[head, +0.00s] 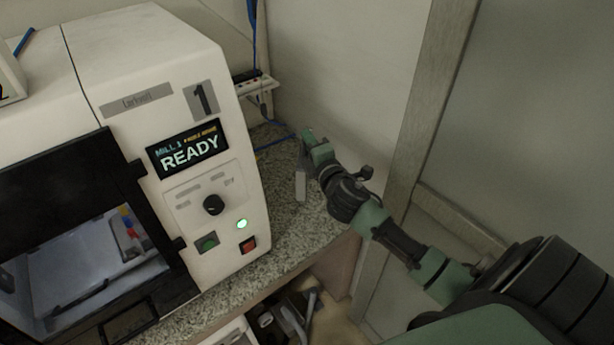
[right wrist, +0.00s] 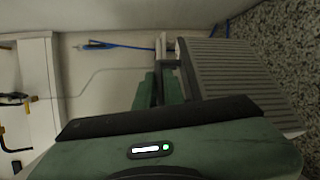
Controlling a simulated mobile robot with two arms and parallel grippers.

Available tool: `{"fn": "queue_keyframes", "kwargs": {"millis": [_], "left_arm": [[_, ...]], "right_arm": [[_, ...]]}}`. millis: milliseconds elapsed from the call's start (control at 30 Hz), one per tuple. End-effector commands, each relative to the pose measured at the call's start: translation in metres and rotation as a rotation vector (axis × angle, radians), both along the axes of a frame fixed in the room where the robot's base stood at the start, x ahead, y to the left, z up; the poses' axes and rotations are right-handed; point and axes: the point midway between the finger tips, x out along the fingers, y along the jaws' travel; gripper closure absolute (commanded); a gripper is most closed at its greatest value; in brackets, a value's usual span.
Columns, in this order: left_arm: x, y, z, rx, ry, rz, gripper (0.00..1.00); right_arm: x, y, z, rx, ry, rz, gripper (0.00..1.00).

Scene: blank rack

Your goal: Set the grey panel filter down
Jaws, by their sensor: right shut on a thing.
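The grey panel filter (head: 301,184) hangs below my right gripper (head: 310,150), over the speckled counter to the right of the mill. In the right wrist view the filter (right wrist: 238,78) shows its ribbed grey face at the right. My right gripper (right wrist: 163,85) is shut on the filter at its edge. The filter stands roughly upright in the head view. I cannot tell whether its lower end touches the counter. My left gripper is in neither view.
The white mill (head: 200,70), with a READY screen, stands left of the filter. A power strip (head: 254,84) with blue cables is on the wall behind. The speckled counter (head: 290,235) is bare in front of the filter. Its front edge drops to a lower shelf.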

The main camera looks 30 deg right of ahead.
Motion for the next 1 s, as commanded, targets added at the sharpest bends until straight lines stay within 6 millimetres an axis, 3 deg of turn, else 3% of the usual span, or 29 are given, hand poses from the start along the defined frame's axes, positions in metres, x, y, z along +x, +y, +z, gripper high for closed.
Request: {"fn": "queue_keyframes", "kwargs": {"millis": [33, 200, 467, 600, 733, 1000], "left_arm": [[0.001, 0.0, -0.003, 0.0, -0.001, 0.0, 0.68], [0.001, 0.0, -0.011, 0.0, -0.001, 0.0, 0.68], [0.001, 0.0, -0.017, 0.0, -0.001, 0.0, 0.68], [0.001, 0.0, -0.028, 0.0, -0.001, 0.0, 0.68], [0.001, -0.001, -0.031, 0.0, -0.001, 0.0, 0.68], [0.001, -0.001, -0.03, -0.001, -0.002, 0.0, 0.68]], "right_arm": [[0.0, 0.0, -0.018, 0.005, 0.004, -0.002, 1.0], [0.0, 0.0, -0.057, 0.004, 0.0, -0.002, 1.0], [0.0, 0.0, -0.081, 0.001, -0.002, 0.0, 1.0], [0.0, 0.001, -0.106, 0.004, -0.001, -0.001, 1.0], [0.0, 0.001, -0.117, 0.001, -0.002, 0.001, 1.0], [0.0, 0.0, -0.117, -0.001, -0.003, 0.001, 1.0]]}}
